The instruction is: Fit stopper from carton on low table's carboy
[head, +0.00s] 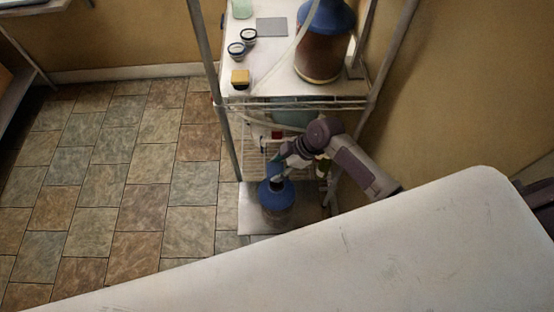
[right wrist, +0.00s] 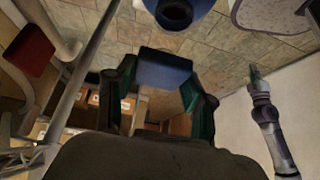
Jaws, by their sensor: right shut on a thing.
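The low table (head: 255,226) stands at the foot of the rack. A brown carboy (head: 277,213) with a blue top stands on it; in the right wrist view a blue round top with a dark opening (right wrist: 174,12) shows at the upper edge. My right gripper (head: 278,168) is just above this carboy. In the right wrist view its two fingers (right wrist: 163,92) are shut on a blue block-like piece, seemingly the stopper (right wrist: 165,70), apart from the opening in the picture. My left gripper (right wrist: 253,75) shows small and far off, its jaws unclear. I cannot make out the carton.
A wire rack (head: 235,103) rises beside the low table. Its upper shelf holds a larger blue-topped carboy (head: 318,55), a yellow block (head: 240,77), dark round pieces (head: 242,40) and a grey plate (head: 272,27). A white surface (head: 400,240) fills the foreground. The tiled floor at left is clear.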

